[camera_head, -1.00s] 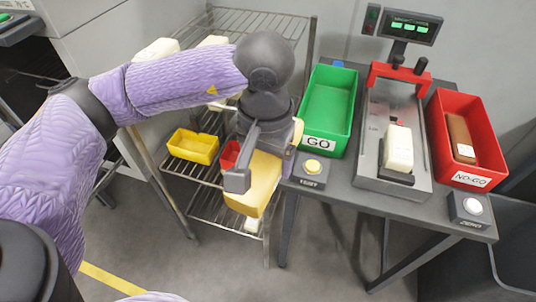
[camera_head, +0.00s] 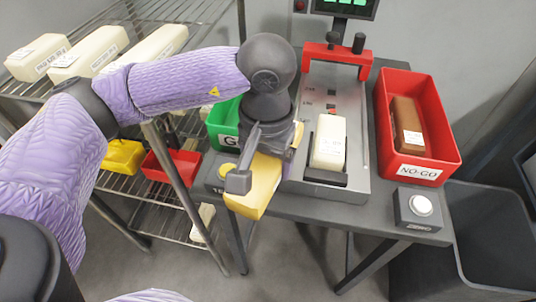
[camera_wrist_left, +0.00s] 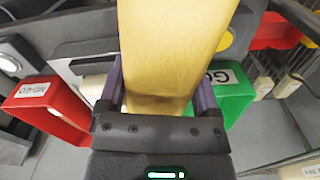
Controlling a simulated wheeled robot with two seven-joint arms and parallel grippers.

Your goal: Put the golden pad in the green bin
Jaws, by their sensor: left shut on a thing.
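My left gripper (camera_head: 262,165) is shut on the golden pad (camera_head: 256,192), a yellow block held above the front edge of the grey table. The pad (camera_wrist_left: 172,50) also fills the middle of the left wrist view, between the fingers (camera_wrist_left: 160,95). The green bin (camera_head: 222,120) stands on the table behind and left of my left gripper, which hides much of it. In the left wrist view part of the green bin (camera_wrist_left: 236,92) shows right of the pad. My right gripper is not in view.
A weighing fixture (camera_head: 350,110) with a cream block (camera_head: 329,142) stands right of my left gripper. Beyond it is the red NO-GO bin (camera_head: 431,150) with a brown block (camera_head: 407,125). A ZERO button (camera_head: 421,205) is at the front right. A wire rack (camera_head: 150,190) with bins stands left.

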